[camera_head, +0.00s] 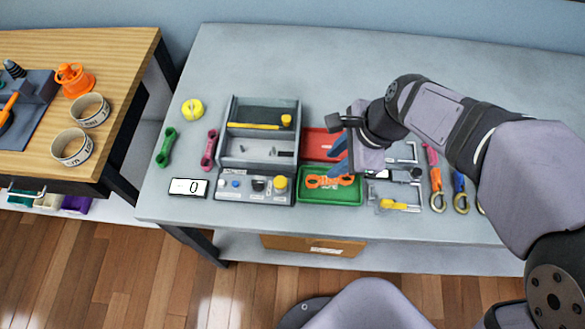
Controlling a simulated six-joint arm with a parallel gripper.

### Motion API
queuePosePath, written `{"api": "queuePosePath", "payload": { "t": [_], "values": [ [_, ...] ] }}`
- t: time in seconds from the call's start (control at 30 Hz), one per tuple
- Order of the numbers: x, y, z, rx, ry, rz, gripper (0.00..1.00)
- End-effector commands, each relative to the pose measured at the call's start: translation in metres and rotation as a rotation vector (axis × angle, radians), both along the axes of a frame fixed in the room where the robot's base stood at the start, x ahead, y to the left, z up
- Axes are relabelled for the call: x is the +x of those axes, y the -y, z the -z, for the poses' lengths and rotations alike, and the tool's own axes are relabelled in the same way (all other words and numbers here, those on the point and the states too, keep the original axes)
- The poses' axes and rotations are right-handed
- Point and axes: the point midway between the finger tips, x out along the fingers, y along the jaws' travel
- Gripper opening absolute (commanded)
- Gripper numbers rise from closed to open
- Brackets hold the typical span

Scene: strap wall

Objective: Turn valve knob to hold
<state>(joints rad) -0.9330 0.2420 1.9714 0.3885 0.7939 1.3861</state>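A grey panel box (241,199) stands at the table's front with a row of controls on its top. I cannot tell whether the fingers are apart.
A grey tray (222,140) with a yellow-handled tool stands behind the panel. A green tray (345,198) holds an orange piece; a red tray (318,143) is behind it. A display (188,187) reads 0. Tools lie at right. Clear table lies behind the trays.

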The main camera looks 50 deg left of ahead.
Motion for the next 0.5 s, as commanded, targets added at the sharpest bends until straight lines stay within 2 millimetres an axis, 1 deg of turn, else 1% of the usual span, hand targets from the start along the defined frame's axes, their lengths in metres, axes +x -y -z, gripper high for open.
{"api": "queuePosePath", "payload": {
  "t": [0.03,0.1,0.2,0.3,0.33,0.4,0.5],
  "values": [
    [-0.025,-0.020,-0.006,-0.002,-0.035,-0.004,0.27],
    [-0.053,-0.039,-0.010,-0.008,-0.079,0.010,0.27],
    [-0.085,-0.058,-0.015,-0.019,-0.128,0.026,0.27],
    [-0.106,-0.068,-0.018,-0.028,-0.159,0.037,0.27],
    [-0.110,-0.070,-0.018,-0.031,-0.165,0.041,0.27],
    [-0.116,-0.072,-0.018,-0.035,-0.174,0.044,0.27],
    [-0.119,-0.074,-0.018,-0.037,-0.179,0.047,0.27]
  ]
}}
